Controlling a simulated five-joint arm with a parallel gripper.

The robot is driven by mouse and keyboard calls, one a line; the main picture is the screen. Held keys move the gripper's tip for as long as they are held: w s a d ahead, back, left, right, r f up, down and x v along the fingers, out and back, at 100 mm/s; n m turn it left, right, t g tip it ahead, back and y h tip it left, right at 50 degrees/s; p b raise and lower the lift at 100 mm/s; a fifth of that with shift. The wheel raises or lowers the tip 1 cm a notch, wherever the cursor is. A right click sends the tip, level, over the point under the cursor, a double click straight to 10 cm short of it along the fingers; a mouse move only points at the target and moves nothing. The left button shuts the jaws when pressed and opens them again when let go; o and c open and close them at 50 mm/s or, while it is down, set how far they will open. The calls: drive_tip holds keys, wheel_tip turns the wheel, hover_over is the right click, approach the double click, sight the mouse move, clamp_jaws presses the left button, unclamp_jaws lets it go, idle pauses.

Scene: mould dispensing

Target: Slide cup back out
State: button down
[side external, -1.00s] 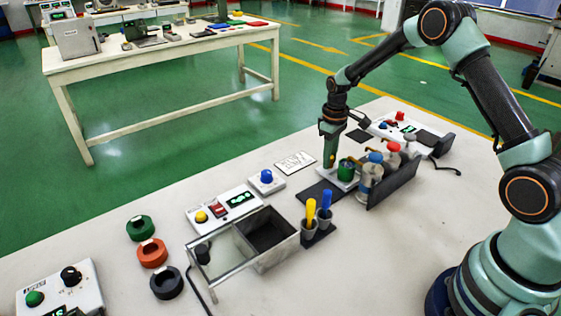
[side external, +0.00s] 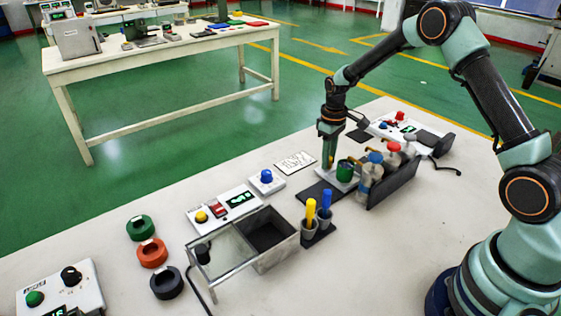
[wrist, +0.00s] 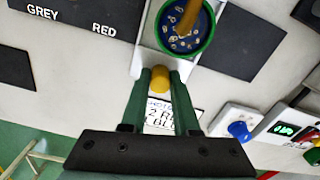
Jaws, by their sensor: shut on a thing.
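The green cup (side external: 345,171) stands upright on a pale plate (side external: 325,174) in the side view. In the wrist view the cup (wrist: 186,28) has a blue inside with several small pale bits and a tan rod-like thing over it. A yellow knob (wrist: 160,86) sits at the near edge of the plate, beside the cup. My gripper (wrist: 160,76) is shut on this knob, not on the cup. In the side view my gripper (side external: 328,164) points down, just left of the cup. How the knob joins the plate is hidden by the fingers.
Dispensers with blue (side external: 375,157) and red (side external: 392,148) tops stand close right of the cup. A dark mat (side external: 318,190) and a printed card (side external: 295,162) lie to its left.

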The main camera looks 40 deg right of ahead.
drive_tip(key=a, duration=1)
drive_tip(key=shift+a, duration=0.1)
drive_tip(key=c, duration=0.7)
unclamp_jaws()
drive_tip(key=shift+o, duration=0.2)
drive_tip(key=shift+r, duration=0.55)
wheel_tip(320, 180, up, 11)
